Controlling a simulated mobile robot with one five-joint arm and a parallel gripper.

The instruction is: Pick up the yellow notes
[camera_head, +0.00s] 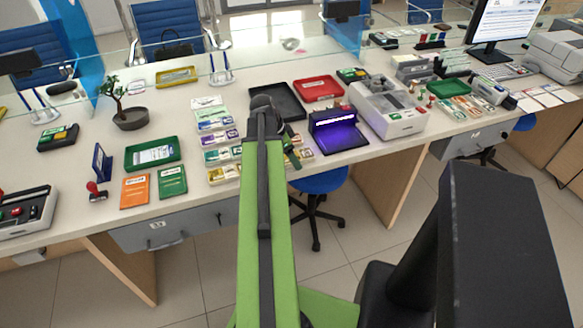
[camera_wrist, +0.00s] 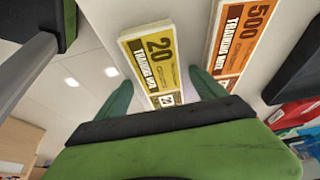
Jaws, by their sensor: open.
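The yellow notes, marked 20, are a flat banded stack (camera_wrist: 150,62) on the pale counter in the wrist view. In the head view, yellow notes (camera_head: 221,174) show at the front of the rows of notes, just left of my arm. My gripper (camera_wrist: 165,92) is open, with one green finger on each side of the near end of the yellow stack. No contact between fingers and notes is clear. The gap between the fingers holds nothing gripped. In the head view my arm hides most of the gripper and part of the note rows.
An orange 500 stack (camera_wrist: 238,38) lies right of the yellow one. In the head view, a purple-lit note checker (camera_head: 338,133) and a black tray (camera_head: 277,92) stand near my arm. A green tray (camera_head: 152,153) is at left. The counter's front edge is close.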

